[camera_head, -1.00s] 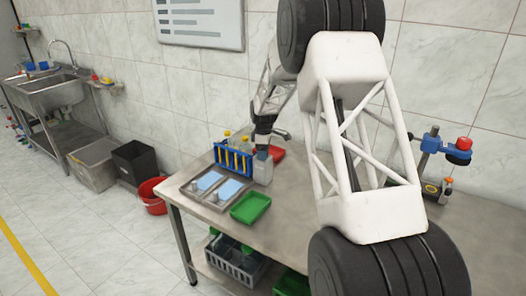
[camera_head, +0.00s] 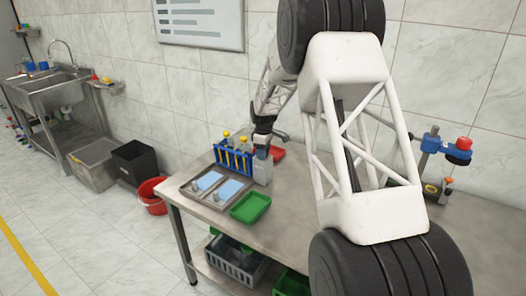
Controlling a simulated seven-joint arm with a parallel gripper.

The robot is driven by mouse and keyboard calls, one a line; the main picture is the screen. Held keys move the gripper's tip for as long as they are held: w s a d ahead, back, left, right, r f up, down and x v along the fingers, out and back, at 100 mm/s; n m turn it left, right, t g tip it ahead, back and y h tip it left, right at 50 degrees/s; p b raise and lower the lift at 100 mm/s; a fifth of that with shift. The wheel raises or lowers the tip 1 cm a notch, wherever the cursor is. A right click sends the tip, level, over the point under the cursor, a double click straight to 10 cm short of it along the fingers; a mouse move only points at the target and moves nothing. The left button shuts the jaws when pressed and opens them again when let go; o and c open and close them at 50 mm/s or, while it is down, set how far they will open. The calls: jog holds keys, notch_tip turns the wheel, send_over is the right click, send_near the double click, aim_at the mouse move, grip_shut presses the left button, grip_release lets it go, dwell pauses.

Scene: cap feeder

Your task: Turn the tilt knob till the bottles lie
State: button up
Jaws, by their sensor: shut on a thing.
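A blue rack (camera_head: 233,160) stands at the table's back left, with bottles (camera_head: 240,143) in it that look upright. Yellow caps show at their tops. A grey block (camera_head: 263,170) stands just right of the rack. My gripper (camera_head: 262,151) points down at the top of this block, right beside the rack. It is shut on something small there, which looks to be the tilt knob. The knob itself is hidden by the gripper, and the fingers are too small to make out well.
A metal tray with light blue pads (camera_head: 212,199) lies in front of the rack, with a green tray (camera_head: 250,207) to its right. A blue stand with a red top (camera_head: 431,144) is at the right. My arm hides the table's middle.

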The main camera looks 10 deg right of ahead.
jog(key=m, duration=0.3)
jog(key=shift+m, duration=2.4)
jog(key=o, duration=0.8)
jog(key=shift+n, duration=0.3)
jog(key=n, duration=0.4)
jog(key=shift+n, duration=2.6)
